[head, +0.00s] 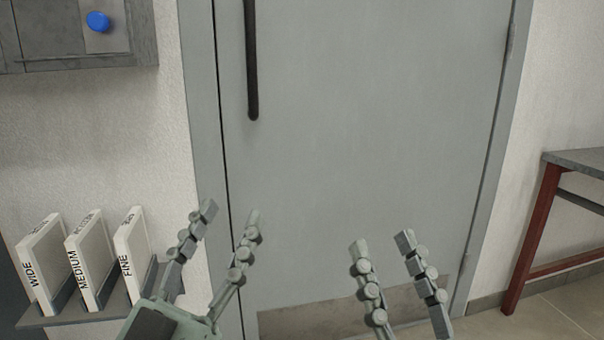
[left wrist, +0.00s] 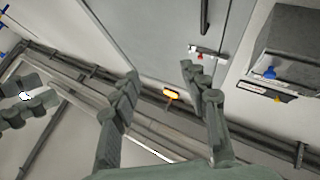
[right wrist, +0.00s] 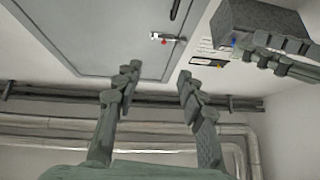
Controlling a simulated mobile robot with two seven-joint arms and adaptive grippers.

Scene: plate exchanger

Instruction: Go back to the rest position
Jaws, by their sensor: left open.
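My left gripper (head: 228,214) is low in the head view, pointing up in front of the grey door (head: 370,110). Its fingers are apart with nothing between them; the left wrist view also shows its two spread fingers (left wrist: 160,70). My right gripper (head: 382,243) is to its right, also in front of the door. Its fingers are apart and empty, and the right wrist view shows them spread (right wrist: 157,72). Neither gripper touches anything that I can see.
A rack (head: 80,318) at the lower left holds white panels marked WIDE (head: 42,262), MEDIUM (head: 90,258) and FINE (head: 132,255), close to my left gripper. A grey box with a blue knob (head: 98,22) hangs above. A red-legged table (head: 535,235) stands at right.

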